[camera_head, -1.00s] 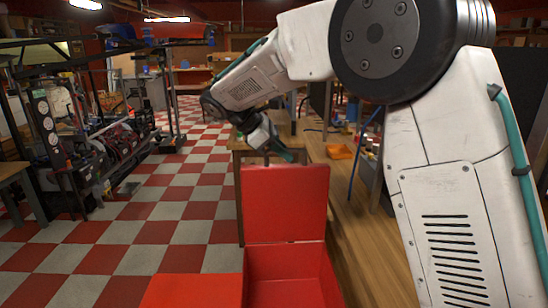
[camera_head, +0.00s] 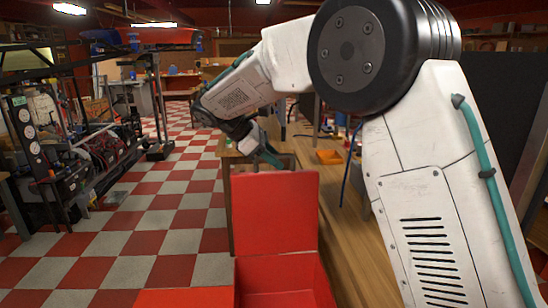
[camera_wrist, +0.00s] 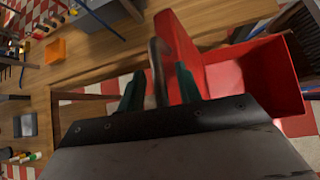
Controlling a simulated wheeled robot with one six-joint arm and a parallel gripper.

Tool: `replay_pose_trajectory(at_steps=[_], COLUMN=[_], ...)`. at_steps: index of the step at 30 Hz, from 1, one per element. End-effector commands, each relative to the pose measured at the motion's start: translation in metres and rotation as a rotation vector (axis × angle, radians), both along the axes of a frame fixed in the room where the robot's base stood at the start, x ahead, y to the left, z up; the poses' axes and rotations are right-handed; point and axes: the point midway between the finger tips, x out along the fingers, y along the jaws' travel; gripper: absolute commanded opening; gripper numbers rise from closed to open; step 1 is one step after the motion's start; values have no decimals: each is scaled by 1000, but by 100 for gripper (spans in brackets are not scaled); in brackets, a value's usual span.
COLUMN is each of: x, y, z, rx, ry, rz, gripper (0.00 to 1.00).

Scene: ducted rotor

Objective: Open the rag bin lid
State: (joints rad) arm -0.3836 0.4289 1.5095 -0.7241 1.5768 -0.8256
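The rag bin is a red open-topped box (camera_head: 285,277) at the bottom middle of the head view. Its flat red lid (camera_head: 275,213) stands upright at the bin's far side, so the bin mouth is uncovered. My gripper (camera_head: 268,155) is at the lid's top edge, partly hidden behind it. In the wrist view the teal fingers of my gripper (camera_wrist: 160,88) are spread, with a greyish curved bar (camera_wrist: 157,62) between them; gaps seem to show beside it. The lid (camera_wrist: 179,50) is just right of the fingers, and the bin (camera_wrist: 280,75) is beyond it.
A wooden workbench (camera_head: 365,250) runs along the right of the bin, with an orange tray (camera_head: 329,157) on it. A flat red surface (camera_head: 185,298) lies left of the bin. Machinery (camera_head: 90,150) stands at the left. The checkered floor (camera_head: 150,220) between is clear.

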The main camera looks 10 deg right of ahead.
Motion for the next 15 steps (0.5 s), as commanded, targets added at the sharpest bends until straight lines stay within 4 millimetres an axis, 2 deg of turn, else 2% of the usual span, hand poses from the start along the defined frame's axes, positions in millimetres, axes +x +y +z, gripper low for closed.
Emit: replay_pose_trajectory(at_steps=[8,15], x=[0,1], y=[3,28], z=[2,26], rx=[2,2], ry=[-1,-2], rz=[2,2], gripper=[34,34])
